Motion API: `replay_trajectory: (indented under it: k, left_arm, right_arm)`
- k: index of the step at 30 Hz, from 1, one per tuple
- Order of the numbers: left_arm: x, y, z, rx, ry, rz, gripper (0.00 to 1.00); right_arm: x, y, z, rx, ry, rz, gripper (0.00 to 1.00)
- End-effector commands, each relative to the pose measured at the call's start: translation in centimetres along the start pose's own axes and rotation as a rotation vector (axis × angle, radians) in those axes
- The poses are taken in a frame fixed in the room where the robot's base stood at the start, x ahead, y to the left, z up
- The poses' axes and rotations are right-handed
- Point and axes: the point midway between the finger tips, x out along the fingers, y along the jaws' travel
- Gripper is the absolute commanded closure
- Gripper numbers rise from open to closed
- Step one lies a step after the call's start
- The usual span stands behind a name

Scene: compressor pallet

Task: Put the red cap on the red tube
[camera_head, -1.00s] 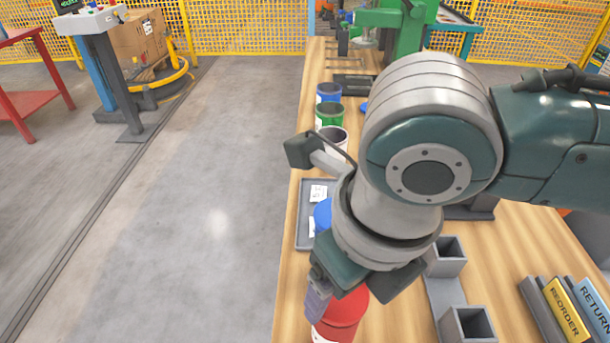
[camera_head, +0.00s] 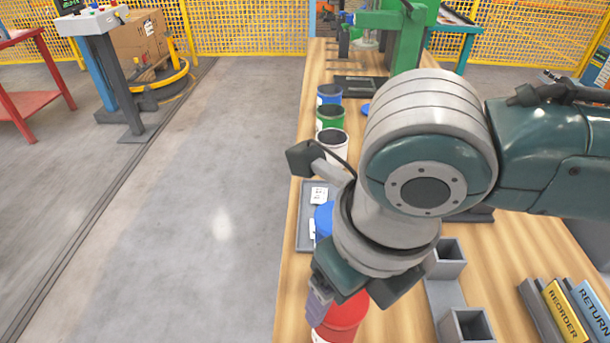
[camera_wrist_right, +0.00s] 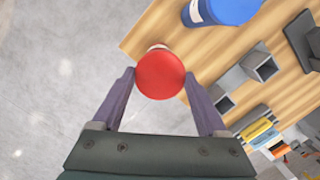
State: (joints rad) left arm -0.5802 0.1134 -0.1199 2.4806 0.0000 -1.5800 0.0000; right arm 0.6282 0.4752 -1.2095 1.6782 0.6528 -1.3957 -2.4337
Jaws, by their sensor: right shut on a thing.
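The red cap (camera_wrist_right: 160,70) is round and sits between the fingertips of my right gripper (camera_wrist_right: 161,84) in the right wrist view. The gripper is shut on it. In the head view the same red top (camera_head: 347,312) shows beside one purple finger at the table's left edge. A white part of the red tube (camera_head: 322,338) shows below it at the bottom of the picture, and a sliver of white shows behind the cap in the wrist view. The rest of the tube is hidden, so I cannot tell whether the cap is seated. My left gripper is out of view.
A blue-topped container (camera_head: 323,218) stands just beyond, by a grey tray (camera_head: 305,235). White, green (camera_head: 329,117) and blue cans line the table's left edge. Grey square holders (camera_head: 467,325) and binders (camera_head: 566,312) are on the right. Bare floor lies left of the table.

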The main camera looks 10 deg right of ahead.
Motion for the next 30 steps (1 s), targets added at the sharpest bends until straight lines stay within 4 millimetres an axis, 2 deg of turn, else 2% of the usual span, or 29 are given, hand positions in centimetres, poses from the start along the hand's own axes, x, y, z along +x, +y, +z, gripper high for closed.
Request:
replay_trajectory:
  k: [30]
  left_arm:
    - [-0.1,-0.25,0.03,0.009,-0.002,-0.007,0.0]
  right_arm:
    - [0.63,0.03,-0.06,0.0,-0.001,0.0,0.75]
